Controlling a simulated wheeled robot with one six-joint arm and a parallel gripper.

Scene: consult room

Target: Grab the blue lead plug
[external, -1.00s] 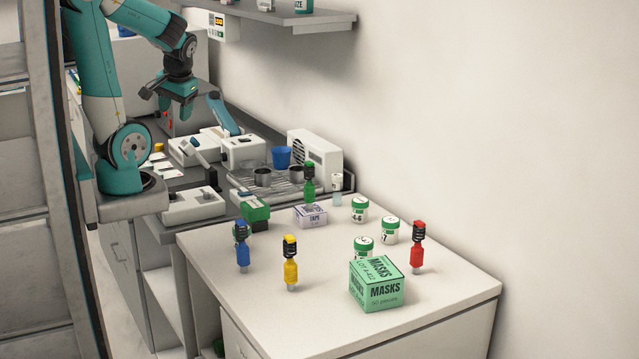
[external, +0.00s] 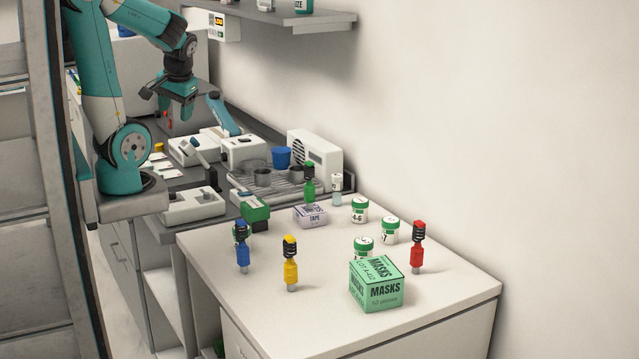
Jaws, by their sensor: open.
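The blue lead plug (external: 242,254) stands upright near the left edge of the white table, with a dark ribbed upper part. Similar plugs stand on the same table: a yellow one (external: 290,270) to its right, a red one (external: 417,250) at the far right, and a green one (external: 309,188) at the back. My gripper (external: 166,108) is open and empty. It is up at the left over the grey counter, well apart from the blue plug.
A green masks box (external: 376,285), white jars (external: 390,231), a tape box (external: 310,215) and a green block (external: 254,210) share the white table (external: 260,318). Devices and a blue cup (external: 281,157) crowd the grey counter. A shelf (external: 290,18) hangs above. The table's front is clear.

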